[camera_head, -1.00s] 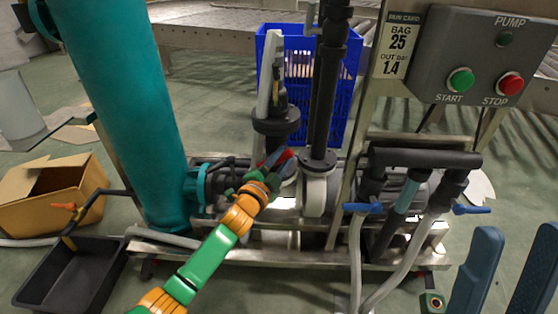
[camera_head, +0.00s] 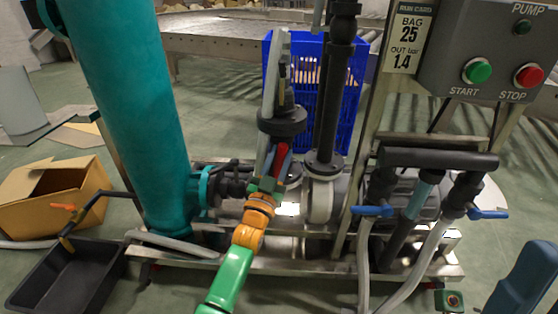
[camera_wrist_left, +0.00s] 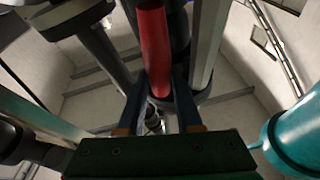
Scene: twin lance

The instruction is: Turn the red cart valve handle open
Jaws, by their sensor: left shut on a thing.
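The red valve handle (camera_head: 281,160) stands nearly upright in front of the dark pipework, below the round black flange in the head view. It also shows in the left wrist view as a red bar (camera_wrist_left: 155,45) running up from between the fingers. My left gripper (camera_head: 268,184), on the green and orange arm, is shut on the handle's lower part. In the wrist view its dark fingers (camera_wrist_left: 158,108) flank the handle. The valve body behind the gripper is partly hidden.
A teal column (camera_head: 125,110) stands left of the gripper. A black pipe (camera_head: 329,110) rises close on its right. Blue-handled valves (camera_head: 371,211) and the pump button box (camera_head: 490,65) are further right. A black tray (camera_head: 70,275) and cardboard box (camera_head: 50,200) lie left.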

